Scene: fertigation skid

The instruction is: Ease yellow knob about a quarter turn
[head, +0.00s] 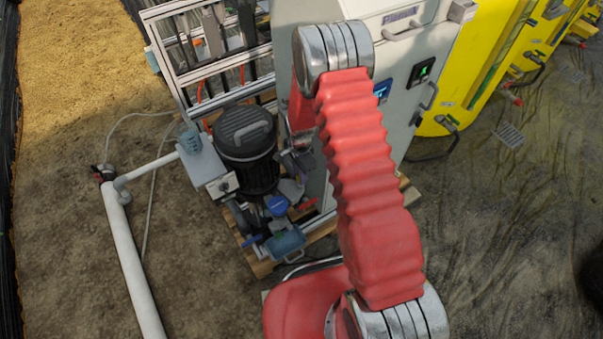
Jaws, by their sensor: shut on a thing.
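My gripper (297,163) shows small and partly hidden behind my red arm, low beside the black motor of the skid. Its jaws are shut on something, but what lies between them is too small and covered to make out. I cannot pick out a yellow knob; my arm hides part of the skid there.
A black pump motor (246,140) stands just left of my gripper. Blue- and red-handled valves and a blue-grey fitting (287,243) sit below it. A grey cabinet (425,60) rises behind my arm. A white pipe (130,255) runs along the left; yellow tanks (495,60) stand right.

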